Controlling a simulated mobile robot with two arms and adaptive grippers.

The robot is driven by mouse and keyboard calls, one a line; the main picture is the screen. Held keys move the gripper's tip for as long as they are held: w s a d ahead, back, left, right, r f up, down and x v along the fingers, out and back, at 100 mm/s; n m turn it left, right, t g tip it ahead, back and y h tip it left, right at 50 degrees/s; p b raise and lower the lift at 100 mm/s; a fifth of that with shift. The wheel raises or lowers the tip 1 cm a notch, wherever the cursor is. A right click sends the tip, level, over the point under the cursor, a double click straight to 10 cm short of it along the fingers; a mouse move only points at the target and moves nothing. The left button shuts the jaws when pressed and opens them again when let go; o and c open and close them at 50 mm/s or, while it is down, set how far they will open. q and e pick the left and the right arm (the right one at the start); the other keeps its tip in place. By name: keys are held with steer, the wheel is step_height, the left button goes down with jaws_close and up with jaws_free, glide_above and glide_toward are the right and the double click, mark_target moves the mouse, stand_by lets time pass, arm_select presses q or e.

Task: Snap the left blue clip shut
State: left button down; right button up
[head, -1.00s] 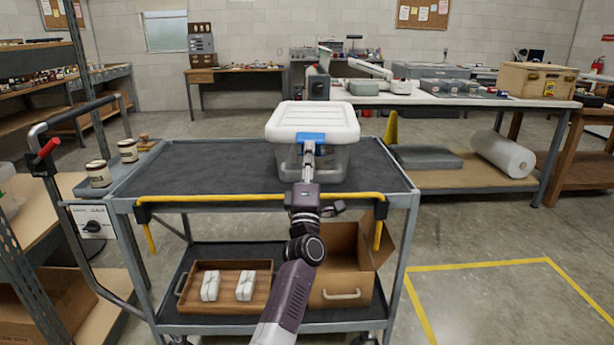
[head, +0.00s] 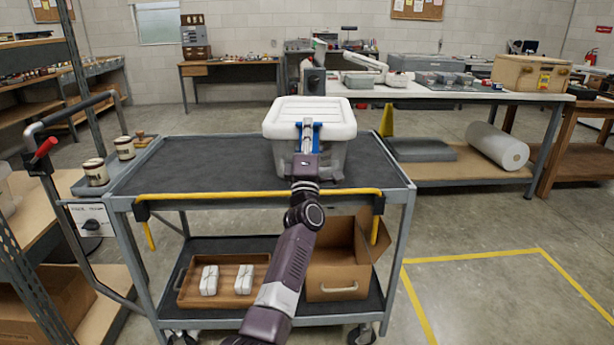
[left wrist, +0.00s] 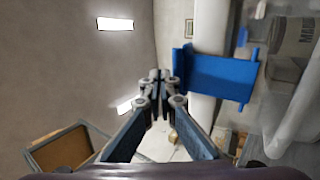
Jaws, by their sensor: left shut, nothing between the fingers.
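A clear box (head: 334,162) with a white lid (head: 310,113) stands on the cart's top shelf. A blue clip (head: 316,138) is on its near side at the lid's rim; my gripper hides its middle. In the left wrist view the clip (left wrist: 215,76) crosses the white rim beside the clear wall. Whether it is latched I cannot tell. My left gripper (head: 307,122) is in front of the clip at lid height. Its closed, empty fingertips (left wrist: 160,76) lie just left of the clip in the wrist view; contact is unclear. My right gripper is out of view.
The cart's top (head: 205,165) is clear left of the box. A yellow-covered bar (head: 250,195) runs along its front edge. Below are a wooden tray (head: 222,288) with white bundles and an open cardboard box (head: 340,270). Two jars (head: 110,160) stand at the left.

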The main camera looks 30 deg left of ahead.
arm_select(q)
steer(key=shift+w+a+r, duration=0.15)
steer(key=shift+w+r, duration=0.05)
steer(key=shift+w, duration=0.05)
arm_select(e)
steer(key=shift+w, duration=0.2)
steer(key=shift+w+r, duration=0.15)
arm_select(q)
steer(key=v, duration=1.2)
